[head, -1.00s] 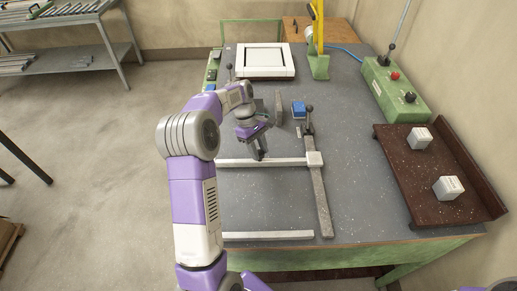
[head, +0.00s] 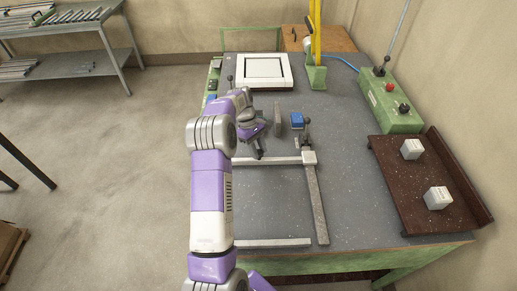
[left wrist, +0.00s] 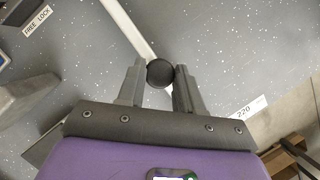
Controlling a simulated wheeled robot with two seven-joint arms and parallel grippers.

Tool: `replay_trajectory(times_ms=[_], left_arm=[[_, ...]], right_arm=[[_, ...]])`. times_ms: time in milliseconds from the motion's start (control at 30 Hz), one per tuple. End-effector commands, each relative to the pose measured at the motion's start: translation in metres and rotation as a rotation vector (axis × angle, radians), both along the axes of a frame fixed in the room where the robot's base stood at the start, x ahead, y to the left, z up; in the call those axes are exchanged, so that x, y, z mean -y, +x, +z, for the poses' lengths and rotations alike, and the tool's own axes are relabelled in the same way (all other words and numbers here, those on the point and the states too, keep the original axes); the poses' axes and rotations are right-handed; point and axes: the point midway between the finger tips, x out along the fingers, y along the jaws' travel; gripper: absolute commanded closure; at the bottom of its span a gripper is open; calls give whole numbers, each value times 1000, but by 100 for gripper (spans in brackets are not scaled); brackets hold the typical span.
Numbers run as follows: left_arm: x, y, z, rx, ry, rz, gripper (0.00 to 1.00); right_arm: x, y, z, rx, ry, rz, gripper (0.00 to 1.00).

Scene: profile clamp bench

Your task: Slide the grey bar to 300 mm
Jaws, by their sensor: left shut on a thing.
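My left gripper (head: 259,153) is low over the table at a pale bar (head: 284,160). In the left wrist view, my left gripper (left wrist: 160,78) has its two fingers shut on a round black knob (left wrist: 160,72), with the pale bar (left wrist: 128,28) running away behind it. The pale bar meets a white block (head: 309,157). A speckled grey bar (head: 317,205) runs from this block toward the table's front. A dark-knobbed lever (head: 307,128) stands just behind the block. My arm hides the pale bar's left end. My right gripper is not in view.
A second pale bar (head: 275,243) lies near the front. A blue block (head: 297,120) and a grey upright plate (head: 278,118) stand behind. A brown tray (head: 415,195) holds two white blocks. A "FREE LOCK" label (left wrist: 37,21) and a "220" label (left wrist: 246,110) lie on the table.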

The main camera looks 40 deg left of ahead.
Motion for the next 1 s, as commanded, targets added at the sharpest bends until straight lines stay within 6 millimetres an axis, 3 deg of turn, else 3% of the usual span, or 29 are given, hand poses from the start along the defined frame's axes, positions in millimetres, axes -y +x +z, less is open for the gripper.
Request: replay_trajectory(times_ms=[67,100,233,567,1000], left_arm=[[-1,0,1,3,3,1,100],[-1,0,1,2,3,1,60],[-1,0,0,1,3,0,41],[-2,0,4,1,2,0,41],[-26,0,63,1,3,0,41]], right_arm=[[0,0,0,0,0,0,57],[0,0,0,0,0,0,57],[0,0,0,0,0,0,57],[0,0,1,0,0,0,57],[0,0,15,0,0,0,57]])
